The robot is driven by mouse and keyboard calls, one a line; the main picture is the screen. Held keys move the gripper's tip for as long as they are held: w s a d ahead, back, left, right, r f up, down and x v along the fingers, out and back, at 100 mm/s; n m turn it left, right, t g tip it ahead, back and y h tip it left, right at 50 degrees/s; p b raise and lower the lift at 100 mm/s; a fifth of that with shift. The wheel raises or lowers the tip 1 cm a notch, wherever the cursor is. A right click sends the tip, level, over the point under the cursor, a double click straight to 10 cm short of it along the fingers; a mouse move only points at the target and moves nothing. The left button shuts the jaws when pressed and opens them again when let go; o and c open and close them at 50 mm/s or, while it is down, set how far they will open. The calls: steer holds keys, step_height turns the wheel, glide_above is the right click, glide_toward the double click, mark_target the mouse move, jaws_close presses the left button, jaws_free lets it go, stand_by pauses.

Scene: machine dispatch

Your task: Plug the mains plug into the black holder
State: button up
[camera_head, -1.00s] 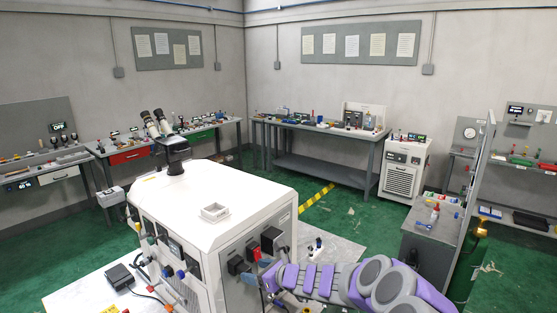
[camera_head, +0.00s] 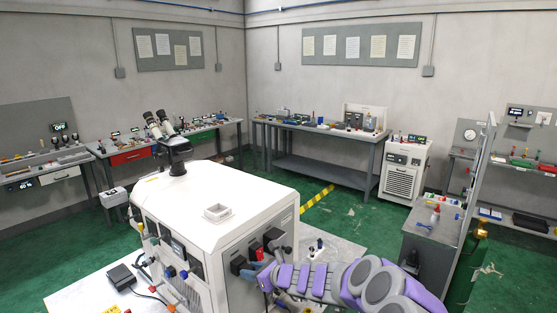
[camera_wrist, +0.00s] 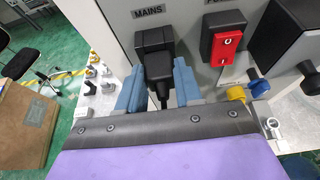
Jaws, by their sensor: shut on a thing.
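The black holder (camera_wrist: 153,40) is on the grey panel under the "MAINS" label in the wrist view. In the head view it is the left black box (camera_head: 238,265) on the white machine's side. My gripper (camera_wrist: 158,88) has its two blue fingers on either side of the black mains plug (camera_wrist: 160,70) and is shut on it. The plug lines up with the holder and overlaps its lower front. I cannot tell how far it is inserted. Its cable runs down between the fingers. In the head view my gripper (camera_head: 264,276) is beside the panel; the plug is not distinct there.
A red switch (camera_wrist: 226,47) in a black housing is right of the holder. Yellow (camera_wrist: 236,94) and blue (camera_wrist: 259,88) parts stick out below it, close to my gripper. A light bench surface (camera_head: 345,252) with small fittings lies beyond the machine.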

steer(key=shift+a, duration=0.35)
steer(key=shift+c, duration=1.4)
steer(key=shift+w+d+f, duration=0.1)
steer(key=shift+d, duration=0.05)
jaws_close()
steer(key=shift+s+d+f, duration=0.1)
steer(key=shift+s+f, duration=0.1)
steer(key=shift+s+d+r, duration=0.1)
steer(key=shift+s+d, duration=0.35)
steer(key=shift+d, duration=0.2)
steer(key=shift+s+d+r, duration=0.1)
steer(key=shift+s+d, duration=0.35)
steer(key=shift+d, duration=0.15)
steer(key=shift+s+d, duration=0.1)
steer(key=shift+s+d, duration=0.45)
steer(key=shift+d, duration=0.3)
